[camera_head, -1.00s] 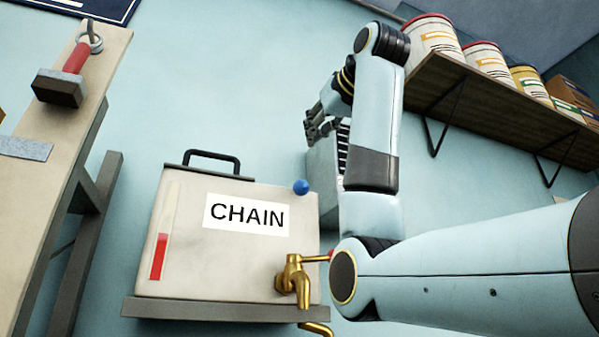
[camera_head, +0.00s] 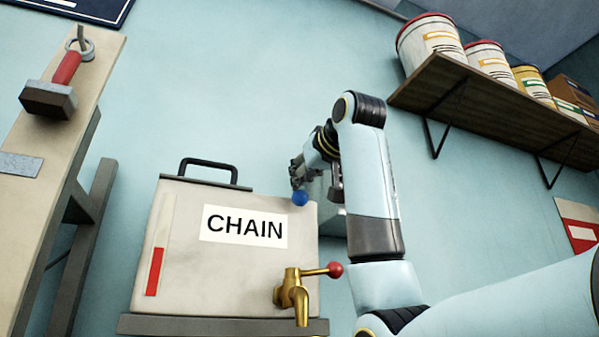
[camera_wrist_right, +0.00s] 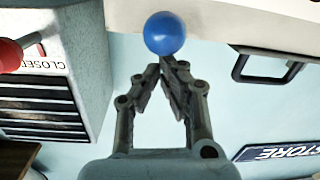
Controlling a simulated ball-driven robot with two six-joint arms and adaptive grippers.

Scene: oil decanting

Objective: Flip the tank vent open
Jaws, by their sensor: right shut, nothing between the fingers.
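The tank (camera_head: 180,240) is a pale box labelled CHAIN with a black top handle and a red level strip. A blue ball knob (camera_head: 299,199), which looks like the vent's, sits at its upper right corner. My right gripper (camera_head: 296,172) is at that corner, close to the knob. In the right wrist view the blue knob (camera_wrist_right: 165,33) is just beyond the fingertips of my right gripper (camera_wrist_right: 166,64), which are closed together and empty. Whether they touch the knob I cannot tell. My left gripper is not in view.
A brass tap (camera_head: 294,290) with a red ball lever is on the tank's lower front. A grey louvred box with a red knob (camera_wrist_right: 10,55) and a CLOSED label stands beside the tank. A shelf (camera_head: 470,100) with tins is at upper right. A bench (camera_head: 30,150) holds a red-handled tool.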

